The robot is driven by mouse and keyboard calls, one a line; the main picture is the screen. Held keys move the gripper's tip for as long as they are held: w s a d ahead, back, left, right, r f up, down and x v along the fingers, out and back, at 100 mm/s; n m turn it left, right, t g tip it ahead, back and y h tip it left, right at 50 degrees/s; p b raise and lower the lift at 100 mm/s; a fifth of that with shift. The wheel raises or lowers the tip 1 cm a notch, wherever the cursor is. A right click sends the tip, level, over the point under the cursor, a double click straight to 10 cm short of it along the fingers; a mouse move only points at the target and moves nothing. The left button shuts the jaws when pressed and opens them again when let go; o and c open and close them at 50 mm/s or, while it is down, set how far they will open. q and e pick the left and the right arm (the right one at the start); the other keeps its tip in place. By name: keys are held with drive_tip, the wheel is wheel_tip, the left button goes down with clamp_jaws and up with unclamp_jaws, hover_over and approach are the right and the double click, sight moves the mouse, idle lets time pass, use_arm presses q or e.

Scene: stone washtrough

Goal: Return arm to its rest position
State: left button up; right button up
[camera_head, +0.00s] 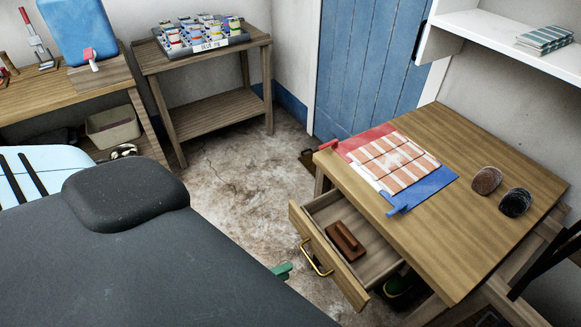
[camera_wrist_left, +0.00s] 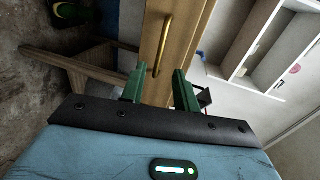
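My left arm is the large dark grey shape from the left in the head view, and it hides most of my left gripper. Only a green finger part of the left gripper (camera_head: 282,271) shows past its edge. In the left wrist view the two green fingers of the left gripper (camera_wrist_left: 158,88) stand apart with nothing between them. Beyond them is the brass handle (camera_wrist_left: 163,46) of a drawer. In the head view the drawer (camera_head: 337,270) is pulled open, and its handle (camera_head: 316,258) is apart from the gripper. My right gripper is not in view.
A brown wooden block (camera_head: 345,241) lies in the drawer. The wooden table (camera_head: 455,245) carries striped cloth (camera_head: 395,163) and two dark oval stones or brushes (camera_head: 487,181). A side table (camera_head: 210,110) stands at the back. The floor (camera_head: 245,175) between is clear.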

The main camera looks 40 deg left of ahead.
use_arm(q)
drive_tip(key=shift+s, duration=0.1)
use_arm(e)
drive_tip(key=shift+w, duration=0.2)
